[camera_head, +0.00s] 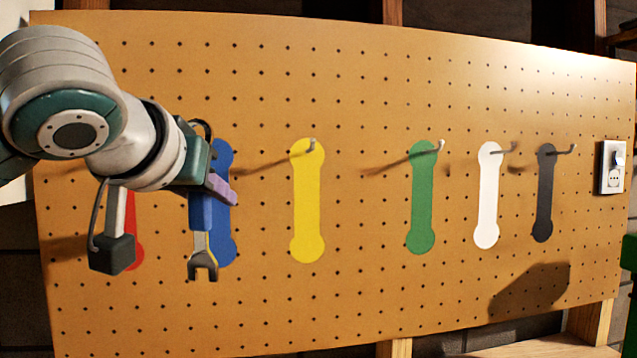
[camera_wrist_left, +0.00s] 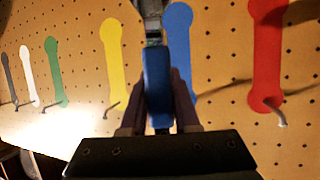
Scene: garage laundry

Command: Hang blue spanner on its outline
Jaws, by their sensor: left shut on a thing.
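The blue spanner (camera_head: 201,213) has a blue handle and a grey open-ended jaw that points down. My left gripper (camera_head: 217,188) is shut on the handle's upper part and holds the spanner upright in front of the pegboard. In the left wrist view the blue handle (camera_wrist_left: 156,88) stands between the fingers (camera_wrist_left: 158,112). The blue outline (camera_head: 223,240) is just behind and slightly right of the spanner in the head view. It also shows in the left wrist view (camera_wrist_left: 181,50). The blue outline's hook is hidden by my gripper. My right gripper is not in view.
The pegboard (camera_head: 370,290) also bears red (camera_head: 134,245), yellow (camera_head: 307,205), green (camera_head: 421,205), white (camera_head: 487,205) and black (camera_head: 543,200) outlines. Hooks stick out at the tops of the visible ones. A wall socket (camera_head: 611,167) is at the right edge.

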